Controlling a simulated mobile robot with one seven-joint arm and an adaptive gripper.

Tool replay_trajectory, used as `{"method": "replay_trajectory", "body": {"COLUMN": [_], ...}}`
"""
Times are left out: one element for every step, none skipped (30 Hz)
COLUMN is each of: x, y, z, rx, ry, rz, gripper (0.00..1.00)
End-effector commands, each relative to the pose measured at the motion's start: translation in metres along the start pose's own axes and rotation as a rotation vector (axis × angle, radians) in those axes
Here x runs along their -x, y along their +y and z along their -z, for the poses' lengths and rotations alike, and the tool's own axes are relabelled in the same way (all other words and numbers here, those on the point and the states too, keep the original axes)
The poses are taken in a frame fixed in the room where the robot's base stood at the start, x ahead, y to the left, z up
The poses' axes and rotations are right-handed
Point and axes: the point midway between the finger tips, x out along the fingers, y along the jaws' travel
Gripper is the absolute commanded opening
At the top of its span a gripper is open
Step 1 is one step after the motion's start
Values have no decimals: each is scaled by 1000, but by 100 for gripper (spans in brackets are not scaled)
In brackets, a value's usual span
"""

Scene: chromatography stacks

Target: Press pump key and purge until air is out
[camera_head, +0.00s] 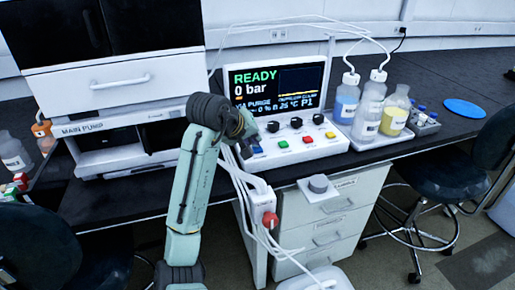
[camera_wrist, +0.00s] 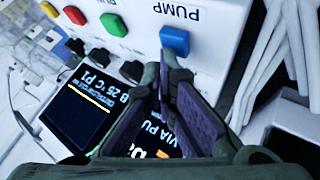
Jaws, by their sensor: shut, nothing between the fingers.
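The pump console (camera_head: 300,155) stands on the bench, with a row of coloured keys on its sloped front. In the wrist view the blue key (camera_wrist: 174,40) sits beside the label PUMP (camera_wrist: 182,13). My gripper (camera_wrist: 163,78) is shut and empty, its tips near the blue key with an apparent gap; contact cannot be confirmed. In the head view my gripper (camera_head: 246,148) is at the console's left end and partly covers that area. The screen (camera_head: 278,88) reads READY and 0 bar, with a flat yellow trace.
Green (camera_head: 283,143), red (camera_head: 307,139) and yellow (camera_head: 330,134) keys lie to the right, below black knobs (camera_head: 296,122). Bottles with tubing (camera_head: 368,112) stand in a tray at right. White tubes (camera_wrist: 275,60) run close to my gripper.

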Motion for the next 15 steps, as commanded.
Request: {"method": "replay_trajectory", "body": {"x": [-1,-1,-1,-1,-2,-2,-2,-2,-3,-3,-3,-4,-4,-4,-5], "y": [0,0,-1,-1,-1,-1,-2,-2,-2,-2,-2,-2,-3,-3,-3], "z": [0,-1,-1,-1,-1,-2,-2,-2,-2,-2,-2,-3,-3,-3,-4], "rx": [0,0,0,0,0,0,0,0,0,0,0,0,0,0,0], "ry": [0,0,0,0,0,0,0,0,0,0,0,0,0,0,0], "rz": [0,0,0,0,0,0,0,0,0,0,0,0,0,0,0], "gripper": [0,0,0,0,0,0,0,0,0,0,0,0,0,0,0]}}
